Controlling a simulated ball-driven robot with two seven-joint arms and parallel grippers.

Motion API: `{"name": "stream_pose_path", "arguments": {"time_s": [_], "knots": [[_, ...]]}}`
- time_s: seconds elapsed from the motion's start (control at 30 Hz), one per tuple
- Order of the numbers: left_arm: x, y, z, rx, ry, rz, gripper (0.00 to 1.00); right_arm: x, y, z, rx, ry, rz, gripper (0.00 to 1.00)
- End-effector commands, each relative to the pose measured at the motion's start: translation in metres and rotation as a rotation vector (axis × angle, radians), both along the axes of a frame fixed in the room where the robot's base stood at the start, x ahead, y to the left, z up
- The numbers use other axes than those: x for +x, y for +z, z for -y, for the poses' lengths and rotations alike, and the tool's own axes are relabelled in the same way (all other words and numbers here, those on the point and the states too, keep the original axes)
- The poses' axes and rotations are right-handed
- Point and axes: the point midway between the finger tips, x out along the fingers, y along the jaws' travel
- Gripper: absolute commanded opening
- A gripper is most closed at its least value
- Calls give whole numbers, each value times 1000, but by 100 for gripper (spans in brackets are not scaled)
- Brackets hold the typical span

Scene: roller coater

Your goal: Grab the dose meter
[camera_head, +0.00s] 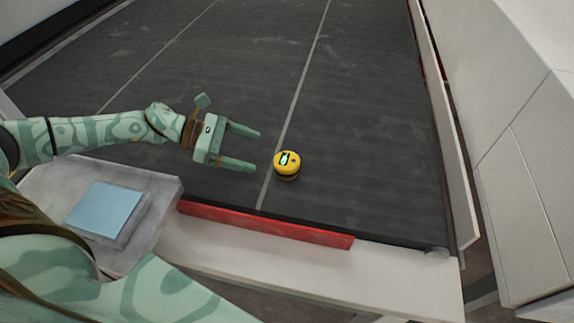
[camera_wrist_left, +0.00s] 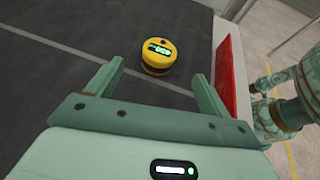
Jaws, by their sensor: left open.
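The dose meter (camera_head: 287,164) is a small round yellow device with a dark lower band and a lit green display. It rests on the dark belt surface, near the red strip. My left gripper (camera_head: 257,150) is open and empty, just to the left of the dose meter, with its fingers pointing toward it. In the left wrist view the dose meter (camera_wrist_left: 158,54) lies beyond the tips of the open left gripper (camera_wrist_left: 155,85), roughly between their lines. The fingers do not touch it. My right gripper is not in view.
The dark belt (camera_head: 340,110) is wide and clear around the dose meter. A red strip (camera_head: 265,225) and a white frame edge (camera_head: 380,270) border its near side. A white side rail (camera_head: 447,130) and pale cabinets (camera_head: 530,180) stand at the right.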

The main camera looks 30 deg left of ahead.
Motion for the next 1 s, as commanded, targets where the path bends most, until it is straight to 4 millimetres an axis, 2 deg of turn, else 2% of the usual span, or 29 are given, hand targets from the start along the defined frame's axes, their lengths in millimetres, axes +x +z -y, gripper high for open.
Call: {"name": "stream_pose_path", "arguments": {"time_s": [0.03, 0.2, 0.47, 0.7, 1.0], "knots": [[6, -2, 12, -4, -2, 6, 81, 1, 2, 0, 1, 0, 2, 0], [20, -16, 42, -2, -2, 3, 81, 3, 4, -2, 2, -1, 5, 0], [30, -27, 62, -1, -1, 1, 81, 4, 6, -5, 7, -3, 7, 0], [44, -42, 93, -1, -1, 1, 81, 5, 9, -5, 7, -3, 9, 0], [46, -45, 98, 1, 0, 0, 81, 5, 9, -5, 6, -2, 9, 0]]}}
